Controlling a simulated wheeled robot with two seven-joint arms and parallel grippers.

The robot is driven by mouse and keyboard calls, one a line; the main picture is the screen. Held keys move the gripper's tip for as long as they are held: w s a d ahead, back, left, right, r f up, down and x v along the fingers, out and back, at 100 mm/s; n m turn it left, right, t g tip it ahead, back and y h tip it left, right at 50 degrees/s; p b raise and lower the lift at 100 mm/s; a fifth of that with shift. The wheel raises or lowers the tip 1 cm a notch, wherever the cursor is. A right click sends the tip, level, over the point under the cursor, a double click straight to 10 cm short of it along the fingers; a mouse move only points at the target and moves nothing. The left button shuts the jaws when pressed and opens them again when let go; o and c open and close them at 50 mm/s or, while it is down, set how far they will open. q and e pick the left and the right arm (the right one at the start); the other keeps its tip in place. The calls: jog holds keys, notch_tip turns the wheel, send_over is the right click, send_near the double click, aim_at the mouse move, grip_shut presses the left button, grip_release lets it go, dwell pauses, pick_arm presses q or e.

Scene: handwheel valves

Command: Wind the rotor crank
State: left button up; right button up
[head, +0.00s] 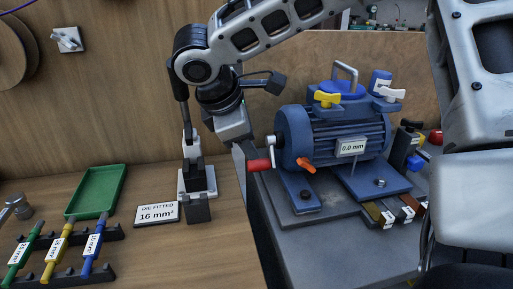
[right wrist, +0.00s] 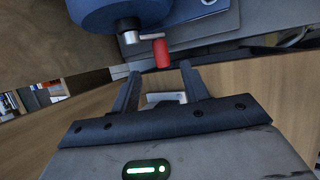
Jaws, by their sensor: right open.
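The rotor crank has a pale metal arm (head: 271,148) and a red handle (head: 260,165), and sits on the left end of the blue motor (head: 335,135). In the right wrist view, the red handle (right wrist: 162,54) lies just beyond the fingertips, roughly in line with the gap between them. My right gripper (head: 246,160) is close to the handle; its fingers (right wrist: 160,78) are apart with nothing between them. In the head view, the fingers partly overlap each other. The motor's label reads 0.0 mm. My left gripper is not in view.
A lever tool (head: 197,180) stands on the wooden bench by a "16 mm²" sign (head: 157,214). A green tray (head: 97,192) and several coloured tools lie left. The motor carries an orange lever (head: 306,163) and a yellow knob (head: 327,99). A gap separates the bench from the grey table (head: 340,245).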

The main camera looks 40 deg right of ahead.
jog(key=v, duration=0.6)
jog(key=shift+a+r+p, duration=0.15)
jog(key=shift+r+p, duration=0.05)
jog(key=shift+p, duration=0.15)
